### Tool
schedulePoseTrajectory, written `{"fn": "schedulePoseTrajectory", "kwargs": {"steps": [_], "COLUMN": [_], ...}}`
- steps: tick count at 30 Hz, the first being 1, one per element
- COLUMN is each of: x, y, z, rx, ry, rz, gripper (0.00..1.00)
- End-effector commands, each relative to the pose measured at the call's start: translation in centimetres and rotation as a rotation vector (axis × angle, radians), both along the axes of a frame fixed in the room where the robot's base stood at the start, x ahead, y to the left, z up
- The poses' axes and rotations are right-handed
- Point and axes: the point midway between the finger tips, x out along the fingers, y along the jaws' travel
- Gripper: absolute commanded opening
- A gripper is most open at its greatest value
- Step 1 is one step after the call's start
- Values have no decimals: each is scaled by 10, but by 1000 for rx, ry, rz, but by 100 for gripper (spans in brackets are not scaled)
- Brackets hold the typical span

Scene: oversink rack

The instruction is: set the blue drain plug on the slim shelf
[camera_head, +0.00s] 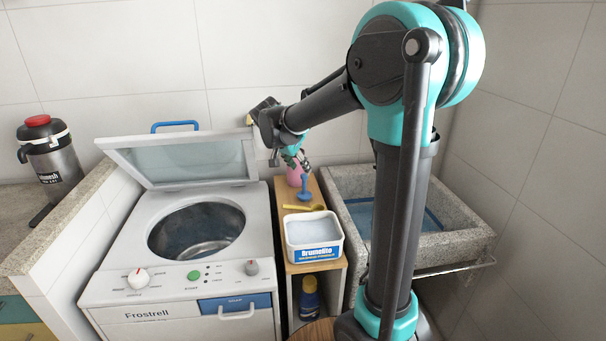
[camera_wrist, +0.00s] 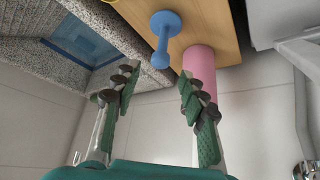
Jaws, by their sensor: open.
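The blue drain plug (camera_head: 305,188) stands upright on the wooden top of the slim shelf (camera_head: 318,266), its wide disc down and its thin stem up. In the wrist view the plug (camera_wrist: 163,38) shows beyond my fingertips, its knob towards the gap between them. My gripper (camera_head: 295,159) is open and empty, at the back of the shelf, above and apart from the plug. Its two fingers, spread apart, also show in the wrist view (camera_wrist: 157,88). The shelf's bare wood shows there too (camera_wrist: 213,28).
A pink cylinder (camera_head: 294,176) stands close behind the plug. A yellow spoon-like thing (camera_head: 303,207) and a white Brumelito tub (camera_head: 314,238) lie in front. The open-lidded washer (camera_head: 180,290) is left; the stone sink (camera_head: 455,240) is right. A dark bottle (camera_head: 309,298) stands below.

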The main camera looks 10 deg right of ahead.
Motion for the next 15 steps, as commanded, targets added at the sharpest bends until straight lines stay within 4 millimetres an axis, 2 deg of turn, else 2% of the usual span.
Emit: {"fn": "schedulePoseTrajectory", "kwargs": {"steps": [6,15], "x": [-16,-24], "y": [16,24], "z": [35,53], "rx": [-1,-1], "ry": [-1,-1], "rz": [2,0], "gripper": [42,42]}}
